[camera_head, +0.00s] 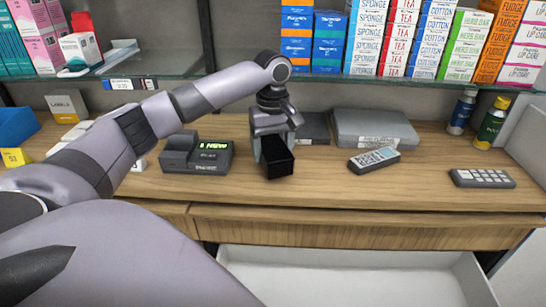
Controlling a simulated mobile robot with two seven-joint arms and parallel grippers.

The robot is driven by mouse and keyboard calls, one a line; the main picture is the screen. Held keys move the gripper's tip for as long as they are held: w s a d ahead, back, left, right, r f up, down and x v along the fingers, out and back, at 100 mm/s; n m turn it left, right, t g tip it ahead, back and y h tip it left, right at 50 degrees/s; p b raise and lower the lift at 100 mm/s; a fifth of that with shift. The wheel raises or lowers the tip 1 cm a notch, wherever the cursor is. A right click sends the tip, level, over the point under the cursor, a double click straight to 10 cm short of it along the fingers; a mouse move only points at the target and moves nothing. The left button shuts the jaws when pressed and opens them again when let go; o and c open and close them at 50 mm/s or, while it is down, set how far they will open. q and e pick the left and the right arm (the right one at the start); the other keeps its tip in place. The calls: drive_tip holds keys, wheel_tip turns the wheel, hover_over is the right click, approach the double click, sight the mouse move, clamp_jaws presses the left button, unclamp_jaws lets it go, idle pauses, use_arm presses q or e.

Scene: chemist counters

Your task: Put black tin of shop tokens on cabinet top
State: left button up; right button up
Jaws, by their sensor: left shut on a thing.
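A small black tin (279,164) is at the middle of the wooden counter (330,193). My left gripper (272,143) comes down over it from behind and is shut on it. The tin is at or just above the counter surface; I cannot tell if it touches. The gripper hides the tin's rear part. My right gripper is not in view. No thing that I can surely call the cabinet shows apart from this counter with its drawer.
A dark card terminal (197,155) stands left of the tin. A grey handset (374,159), a closed grey case (374,128), a keypad (482,178) and bottles (491,122) are to the right. An open white drawer (345,280) is below.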

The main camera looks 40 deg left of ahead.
sight(272, 144)
use_arm(q)
drive_tip(key=shift+w+a+r, duration=0.1)
drive_tip(key=shift+w+a, duration=0.15)
drive_tip(key=shift+w, duration=0.15)
drive_tip(key=shift+f, duration=1.8)
drive_tip(key=o, duration=1.4)
drive_tip(key=shift+s+f, duration=0.1)
drive_tip(key=shift+f, duration=0.1)
drive_tip(key=shift+r, duration=0.1)
wheel_tip(272, 144, up, 12)
drive_tip(key=shift+r+p, duration=0.1)
drive_tip(key=shift+p, duration=0.2)
drive_tip(key=shift+s, duration=0.1)
